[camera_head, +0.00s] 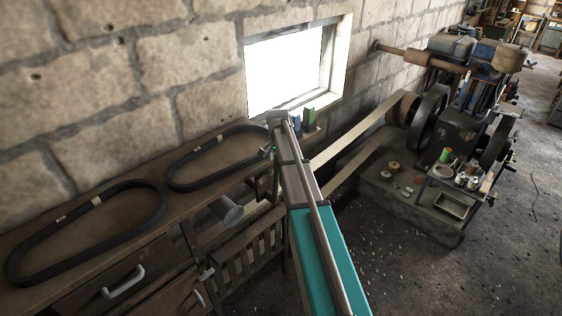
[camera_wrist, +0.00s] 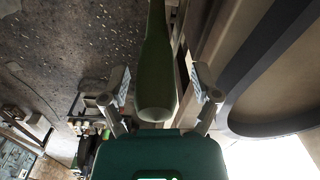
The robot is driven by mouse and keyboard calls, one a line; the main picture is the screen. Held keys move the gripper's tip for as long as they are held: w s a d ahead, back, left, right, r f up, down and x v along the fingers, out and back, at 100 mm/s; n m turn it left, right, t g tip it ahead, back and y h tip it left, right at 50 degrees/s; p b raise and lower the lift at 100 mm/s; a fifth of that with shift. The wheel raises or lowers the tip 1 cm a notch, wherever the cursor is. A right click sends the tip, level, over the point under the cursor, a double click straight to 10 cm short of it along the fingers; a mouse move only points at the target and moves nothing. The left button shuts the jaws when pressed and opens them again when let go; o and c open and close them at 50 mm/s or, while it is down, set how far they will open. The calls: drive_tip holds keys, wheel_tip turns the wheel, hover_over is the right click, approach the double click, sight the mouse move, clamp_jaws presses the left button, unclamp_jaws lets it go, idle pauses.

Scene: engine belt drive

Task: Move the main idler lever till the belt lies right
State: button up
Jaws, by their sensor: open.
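The pale flat drive belt (camera_head: 352,137) runs in two strands from the engine's pulley (camera_head: 404,108) down and left, passing behind my arm. In the wrist view a green rounded handle (camera_wrist: 157,85), apparently the idler lever, reaches down between the two fingers of my gripper (camera_wrist: 161,85). The fingers are apart, with a gap on each side of the handle; whether it lies at fingertip depth I cannot tell. In the head view my gripper (camera_head: 268,151) is small and partly hidden by my arm at the bench's right end. The belt's far end is hidden.
Two black belt loops (camera_head: 88,236) (camera_head: 218,158) lie on the wooden bench (camera_head: 60,212) at the left. A grey conical part (camera_head: 229,212) sticks out below its edge. The engine (camera_head: 462,122) and a small tool table (camera_head: 452,188) stand right.

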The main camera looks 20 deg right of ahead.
clamp_jaws()
idle(0.3)
drive_tip(key=shift+s, duration=0.1)
